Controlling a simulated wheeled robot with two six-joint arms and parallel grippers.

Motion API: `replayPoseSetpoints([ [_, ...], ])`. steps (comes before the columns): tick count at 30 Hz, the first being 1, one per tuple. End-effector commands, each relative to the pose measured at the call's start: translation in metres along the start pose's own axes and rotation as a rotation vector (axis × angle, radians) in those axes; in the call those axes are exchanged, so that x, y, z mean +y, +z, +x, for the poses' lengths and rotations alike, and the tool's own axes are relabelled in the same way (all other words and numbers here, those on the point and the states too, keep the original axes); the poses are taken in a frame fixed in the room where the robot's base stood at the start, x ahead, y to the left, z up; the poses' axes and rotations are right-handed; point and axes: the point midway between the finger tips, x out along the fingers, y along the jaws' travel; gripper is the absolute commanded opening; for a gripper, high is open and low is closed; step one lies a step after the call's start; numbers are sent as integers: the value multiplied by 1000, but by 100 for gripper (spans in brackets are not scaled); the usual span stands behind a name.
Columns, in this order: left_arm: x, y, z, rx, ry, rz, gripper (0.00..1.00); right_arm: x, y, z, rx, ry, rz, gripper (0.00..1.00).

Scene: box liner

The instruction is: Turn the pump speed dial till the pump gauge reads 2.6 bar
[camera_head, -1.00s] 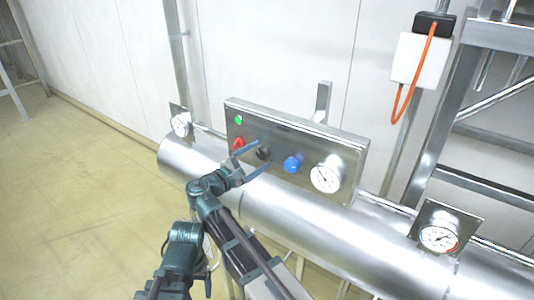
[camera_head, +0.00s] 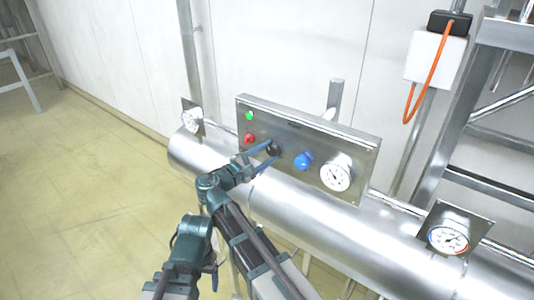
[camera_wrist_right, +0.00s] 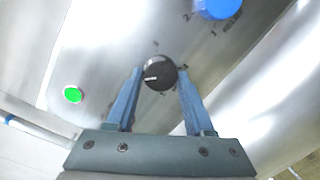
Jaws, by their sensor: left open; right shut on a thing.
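A steel control panel (camera_head: 310,135) carries a black dial (camera_head: 272,148) between a red knob (camera_head: 249,139) and a blue knob (camera_head: 303,160). My right gripper (camera_head: 271,153) has its blue fingers on either side of the black dial. In the right wrist view the dial (camera_wrist_right: 160,73) sits between the fingertips, its white pointer mark toward the left. A round white gauge (camera_head: 336,176) is at the panel's right end; its scale is too small to read. My left gripper (camera_head: 213,278) is low in the head view, apart from the panel, its fingers mostly hidden.
A large steel pipe (camera_head: 310,220) runs below the panel. Other gauges stand at left (camera_head: 192,120) and right (camera_head: 448,239). A green light (camera_head: 250,116) is at the panel's upper left. An orange cable (camera_head: 432,75) hangs at upper right. The floor at left is clear.

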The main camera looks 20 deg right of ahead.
Motion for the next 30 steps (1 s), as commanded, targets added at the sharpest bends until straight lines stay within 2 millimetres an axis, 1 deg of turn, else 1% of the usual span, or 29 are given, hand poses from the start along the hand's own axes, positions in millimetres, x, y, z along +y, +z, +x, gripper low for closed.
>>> replayPoseSetpoints([
  [8,0,0,-6,0,0,-4,78,0,1,0,12,-21,186,0],
  [21,-1,1,-16,-1,1,-10,78,1,2,0,37,-59,585,0],
  [30,-2,1,-20,-1,1,-12,78,0,3,-1,48,-79,781,0],
])
